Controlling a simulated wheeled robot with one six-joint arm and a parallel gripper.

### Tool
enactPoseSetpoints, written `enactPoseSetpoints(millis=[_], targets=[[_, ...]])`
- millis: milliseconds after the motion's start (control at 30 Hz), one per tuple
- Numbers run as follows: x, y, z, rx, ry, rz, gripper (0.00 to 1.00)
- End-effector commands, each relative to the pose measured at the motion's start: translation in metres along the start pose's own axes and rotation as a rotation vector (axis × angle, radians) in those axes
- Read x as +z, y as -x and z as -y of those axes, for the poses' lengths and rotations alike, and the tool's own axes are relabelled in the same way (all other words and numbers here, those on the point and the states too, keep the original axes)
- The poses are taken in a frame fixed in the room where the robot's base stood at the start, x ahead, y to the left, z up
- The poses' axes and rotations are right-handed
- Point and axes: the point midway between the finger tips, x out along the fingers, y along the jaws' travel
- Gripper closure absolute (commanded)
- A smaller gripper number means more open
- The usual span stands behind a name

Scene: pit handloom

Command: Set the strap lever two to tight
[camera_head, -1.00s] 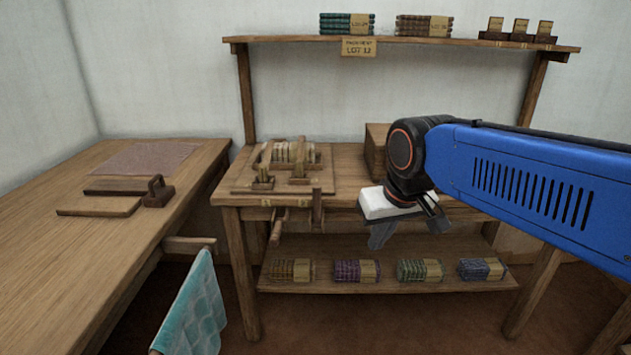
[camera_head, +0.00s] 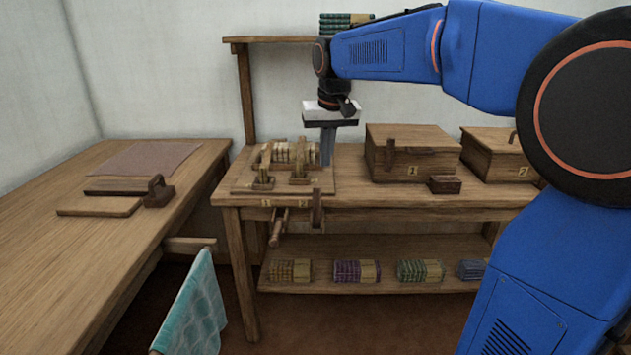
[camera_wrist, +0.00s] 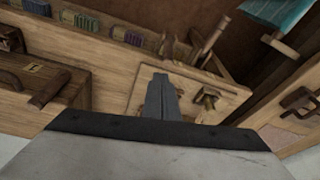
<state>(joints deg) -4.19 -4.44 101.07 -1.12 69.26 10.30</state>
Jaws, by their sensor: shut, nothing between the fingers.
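A wooden board (camera_head: 240,184) lies on the middle bench, bearing a pale folded stack (camera_head: 290,152) and two wooden uprights. Below its front edge, by number tags 1 and 2, are two wooden levers. The lever by tag 2 (camera_head: 316,208) stands upright; the lever by tag 1 (camera_head: 277,228) sticks out at a slant. I cannot tell which setting either shows. My gripper (camera_head: 327,160) is shut and empty, pointing down at the right end of the stack, behind lever two. In the wrist view its fingers (camera_wrist: 161,97) cover part of the board (camera_wrist: 228,98).
Two lidded boxes (camera_head: 412,165) (camera_head: 495,160) and a small dark block (camera_head: 445,184) stand right of the board. The lower shelf holds several folded bundles (camera_head: 357,271). A left table (camera_head: 60,260) has boards and a handled block (camera_head: 158,191); a teal cloth (camera_head: 195,310) hangs at its side.

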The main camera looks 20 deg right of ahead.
Motion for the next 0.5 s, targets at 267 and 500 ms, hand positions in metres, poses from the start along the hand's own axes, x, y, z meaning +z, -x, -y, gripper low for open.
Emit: enactPoseSetpoints(millis=[267,500], targets=[[-0.048,-0.011,0.014,0.005,-0.015,0.022,1.00],[-0.058,-0.014,0.017,0.006,-0.019,0.026,1.00]])
